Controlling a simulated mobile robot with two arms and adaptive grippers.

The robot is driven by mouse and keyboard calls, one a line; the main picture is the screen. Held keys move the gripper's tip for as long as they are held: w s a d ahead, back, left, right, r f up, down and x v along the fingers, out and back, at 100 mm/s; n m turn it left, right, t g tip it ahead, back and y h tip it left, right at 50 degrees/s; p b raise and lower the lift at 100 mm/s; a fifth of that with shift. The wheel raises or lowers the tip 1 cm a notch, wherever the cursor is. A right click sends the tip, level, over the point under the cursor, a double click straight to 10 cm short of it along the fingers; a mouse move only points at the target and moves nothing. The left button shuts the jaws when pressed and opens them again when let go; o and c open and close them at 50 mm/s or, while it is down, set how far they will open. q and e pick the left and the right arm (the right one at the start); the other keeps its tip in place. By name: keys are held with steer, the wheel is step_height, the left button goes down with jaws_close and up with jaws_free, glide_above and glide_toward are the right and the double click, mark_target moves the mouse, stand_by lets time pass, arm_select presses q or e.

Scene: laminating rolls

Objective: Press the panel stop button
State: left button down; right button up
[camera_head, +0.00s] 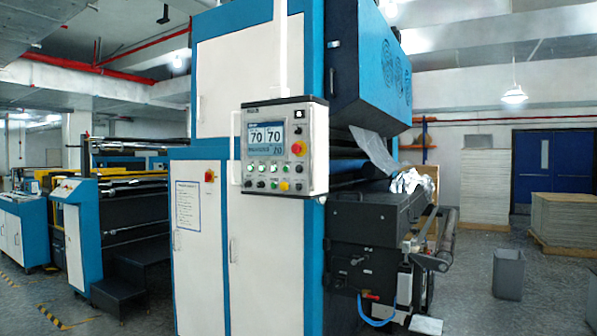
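The control panel (306,171) hangs on the front of a tall blue and white machine, near the middle of the head view. Neither of my grippers shows in the head view.
The laminating machine (210,68) stands behind the panel, with rollers and a dark unit (375,228) at its right. A grey bin (508,274) and stacked boards (565,221) stand at the right. Dark steps (130,285) are at the left. Grey floor is open at front right.

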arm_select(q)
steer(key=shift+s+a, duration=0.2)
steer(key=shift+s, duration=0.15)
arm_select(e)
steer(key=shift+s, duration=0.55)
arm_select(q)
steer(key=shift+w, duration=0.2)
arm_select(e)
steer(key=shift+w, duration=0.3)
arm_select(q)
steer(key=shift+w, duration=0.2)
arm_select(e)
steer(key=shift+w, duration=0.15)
